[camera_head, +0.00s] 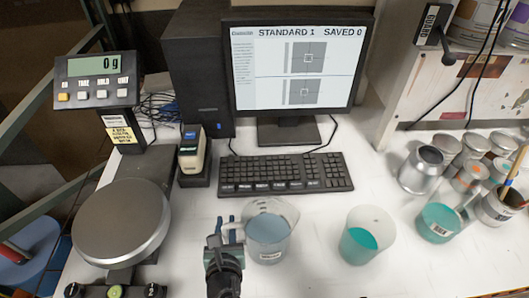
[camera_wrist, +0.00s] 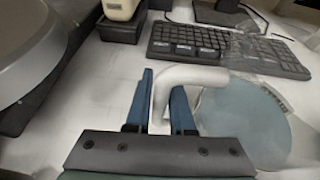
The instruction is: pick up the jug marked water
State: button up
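A clear jug (camera_head: 268,232) with grey-blue contents stands on the white bench in front of the keyboard. It has a small label low on its front, too small to read. Its pale handle points left. My gripper (camera_head: 228,232) is at that handle. In the wrist view, the blue fingers of my gripper (camera_wrist: 160,105) stand on either side of the white handle (camera_wrist: 163,95), very near it. I cannot tell whether they press on it. The jug's body (camera_wrist: 245,120) is right of the fingers in that view.
A cup of teal liquid (camera_head: 362,240) and a teal jug (camera_head: 437,222) stand to the right, with several metal cans (camera_head: 422,170) behind. A round scale (camera_head: 122,222) is at left. The keyboard (camera_head: 285,174) lies behind the jug.

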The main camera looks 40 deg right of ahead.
grip_shut()
dwell(0.9)
jog(key=shift+w+r, duration=0.1)
jog(key=shift+r, duration=0.05)
